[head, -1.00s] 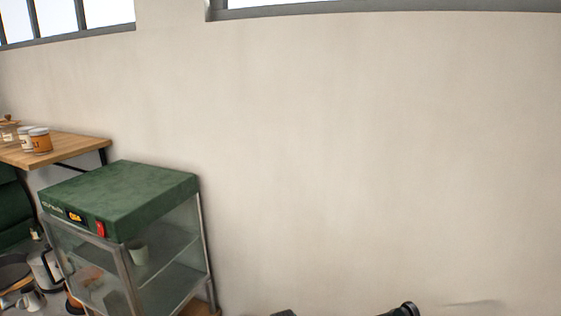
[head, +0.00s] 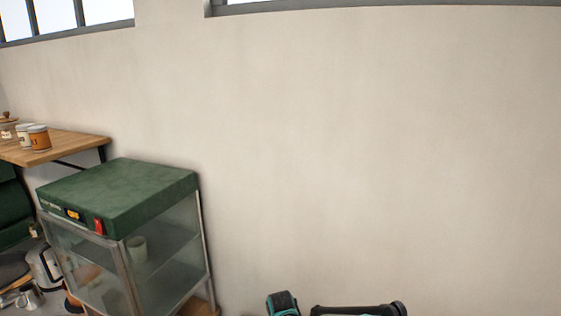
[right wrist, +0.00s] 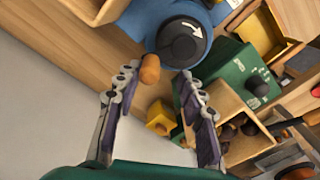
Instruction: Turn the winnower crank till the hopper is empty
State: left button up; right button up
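In the right wrist view, the blue winnower (right wrist: 150,17) is at the top, with a black round crank hub (right wrist: 178,45) bearing a white arrow. The wooden crank knob (right wrist: 150,69) sticks out toward my right gripper (right wrist: 159,77). The gripper is open, its two fingertips on either side of the knob. The knob is closer to the left-hand finger; I cannot tell whether they touch. The hopper and its contents cannot be made out. My left gripper is in neither current view.
In the head view, a green-topped glass cabinet (head: 122,195) stands left, near a wooden shelf (head: 75,143) with jars.

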notch_tip(320, 180, up, 7)
jog(key=p, duration=0.3)
grip_shut()
dwell(1.1)
jog(key=shift+f, duration=0.15)
